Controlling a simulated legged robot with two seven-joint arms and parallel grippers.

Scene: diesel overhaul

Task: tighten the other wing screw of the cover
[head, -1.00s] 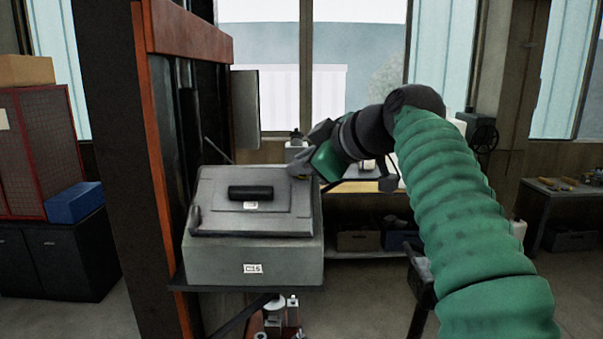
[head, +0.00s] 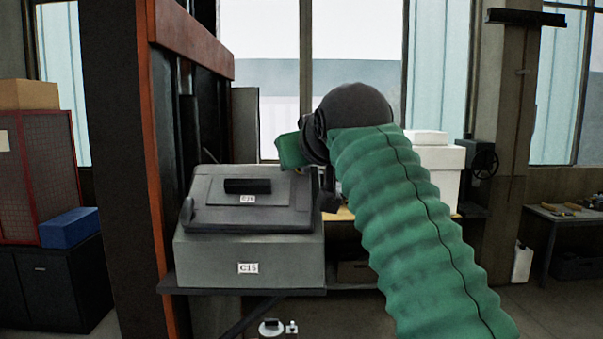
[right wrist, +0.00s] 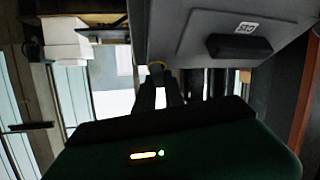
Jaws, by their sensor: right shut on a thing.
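The grey cover (head: 290,212) with a black handle (head: 247,186) and a small label sits on the grey box marked C15 (head: 205,262). One wing screw (head: 186,211) shows as a dark grey lug at the cover's left front corner. My right gripper is at the cover's right far side; in the head view my own wrist hides its fingers. In the right wrist view its fingers (right wrist: 159,80) are close together at the cover's edge (right wrist: 168,40), shut on a small yellowish piece (right wrist: 156,65), apparently the other wing screw, mostly hidden. My left gripper is out of view.
The box stands on a dark shelf (head: 230,291) beside a dark and orange post (head: 152,150). Behind are a bench with white boxes (head: 435,175) and windows. A side table (head: 560,214) stands at the far right.

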